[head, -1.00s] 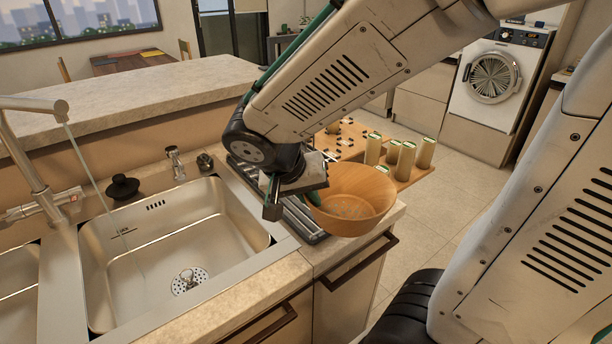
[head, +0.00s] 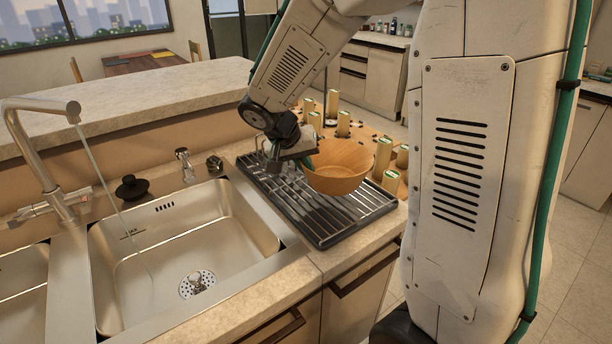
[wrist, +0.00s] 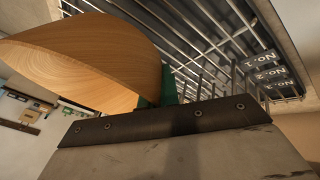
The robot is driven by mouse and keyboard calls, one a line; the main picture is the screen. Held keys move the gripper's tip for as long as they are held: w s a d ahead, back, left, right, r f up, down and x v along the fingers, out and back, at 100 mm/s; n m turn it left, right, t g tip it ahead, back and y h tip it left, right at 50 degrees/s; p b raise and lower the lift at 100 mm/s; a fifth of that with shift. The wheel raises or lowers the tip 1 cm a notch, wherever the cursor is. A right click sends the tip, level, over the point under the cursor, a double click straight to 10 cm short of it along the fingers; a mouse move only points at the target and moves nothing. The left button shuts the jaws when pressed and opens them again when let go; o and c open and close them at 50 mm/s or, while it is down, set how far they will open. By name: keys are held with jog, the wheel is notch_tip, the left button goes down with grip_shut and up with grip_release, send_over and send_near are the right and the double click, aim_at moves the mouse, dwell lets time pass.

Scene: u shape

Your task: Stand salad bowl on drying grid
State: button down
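The salad bowl (head: 340,168) is wooden and light orange-brown. In the head view it is upright or nearly so, at the far right part of the drying grid (head: 325,222). My gripper (head: 305,160) is at the bowl's left rim; its fingers are mostly hidden. In the wrist view the bowl (wrist: 95,58) is close in front, beside a green finger part (wrist: 160,92), and its rim seems to be held there. The grid's metal bars (wrist: 205,40) show behind it. I cannot tell whether the bowl touches the grid.
A steel sink (head: 185,250) with running tap (head: 45,150) lies left of the grid. Several pale cylinders (head: 383,155) stand on a wooden board behind and right of the bowl. A black stopper (head: 132,187) sits behind the sink. The grid's front part is bare.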

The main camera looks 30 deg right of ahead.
jog(key=shift+f, duration=1.5)
jog(key=shift+f, duration=0.2)
jog(key=c, duration=1.6)
grip_release()
jog(key=shift+c, duration=0.2)
jog(key=shift+r, duration=0.15)
jog(key=w+v, duration=0.1)
jog(key=v, duration=1.1)
jog(key=s+a+r+n+y, duration=0.1)
jog(key=s+a+n+y, duration=0.1)
jog(key=s, duration=1.1)
jog(key=s+a+r+n+y, duration=0.1)
jog(key=s+n+y, duration=0.3)
jog(key=s, duration=0.9)
jog(key=shift+a+n, duration=0.5)
jog(key=shift+n, duration=0.4)
jog(key=shift+s, duration=0.1)
